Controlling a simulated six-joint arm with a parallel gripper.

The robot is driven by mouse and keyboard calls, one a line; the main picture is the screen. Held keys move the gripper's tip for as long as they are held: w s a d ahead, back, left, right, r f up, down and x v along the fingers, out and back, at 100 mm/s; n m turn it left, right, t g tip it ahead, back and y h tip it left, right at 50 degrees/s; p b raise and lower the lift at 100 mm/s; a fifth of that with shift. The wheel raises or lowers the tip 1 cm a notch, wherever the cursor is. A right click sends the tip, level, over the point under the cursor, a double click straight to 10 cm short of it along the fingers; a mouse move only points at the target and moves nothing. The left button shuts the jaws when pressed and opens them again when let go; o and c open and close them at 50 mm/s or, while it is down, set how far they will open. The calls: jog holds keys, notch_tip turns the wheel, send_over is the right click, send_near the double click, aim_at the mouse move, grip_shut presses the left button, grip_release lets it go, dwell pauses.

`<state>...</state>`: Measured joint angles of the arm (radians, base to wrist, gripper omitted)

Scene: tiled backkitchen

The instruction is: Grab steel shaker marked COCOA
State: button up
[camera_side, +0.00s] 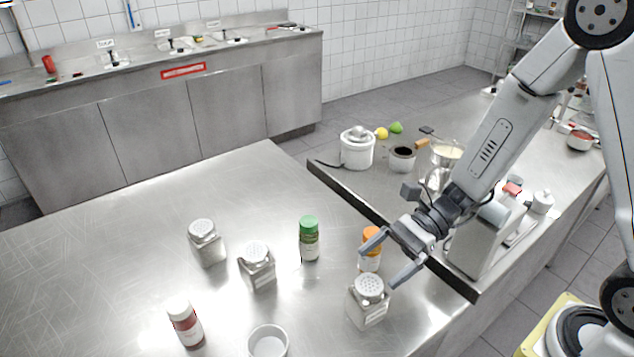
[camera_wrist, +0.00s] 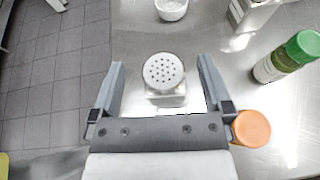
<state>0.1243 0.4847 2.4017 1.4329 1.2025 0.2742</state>
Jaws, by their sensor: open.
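Three square steel shakers with perforated white tops stand upright on the steel table in the side view: one at the left (camera_side: 207,245), one in the middle (camera_side: 257,268) and one at the right (camera_side: 367,303). Their front labels are too small to read, so I cannot tell which is marked COCOA. My gripper (camera_side: 378,266) is open and empty, above and just behind the right shaker. In the wrist view, one shaker (camera_wrist: 164,74) appears between the spread fingers of my gripper (camera_wrist: 160,66), with its label hidden.
An orange-capped bottle (camera_side: 370,250) stands close beside my gripper. A green-capped bottle (camera_side: 309,240) is left of it. A red-brown bottle (camera_side: 186,325) and a white bowl (camera_side: 268,343) are near the front. A counter with a white pot (camera_side: 357,150) lies behind. The table's left side is clear.

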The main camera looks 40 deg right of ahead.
aim_at(379, 279)
jog(key=shift+f, duration=1.9)
jog(key=shift+f, duration=0.1)
jog(key=shift+f, duration=1.55)
jog(key=shift+x, duration=1.45)
jog(key=shift+r, duration=0.1)
jog(key=c, duration=1.3)
jog(key=shift+r, duration=0.2)
jog(key=shift+r, duration=4.8)
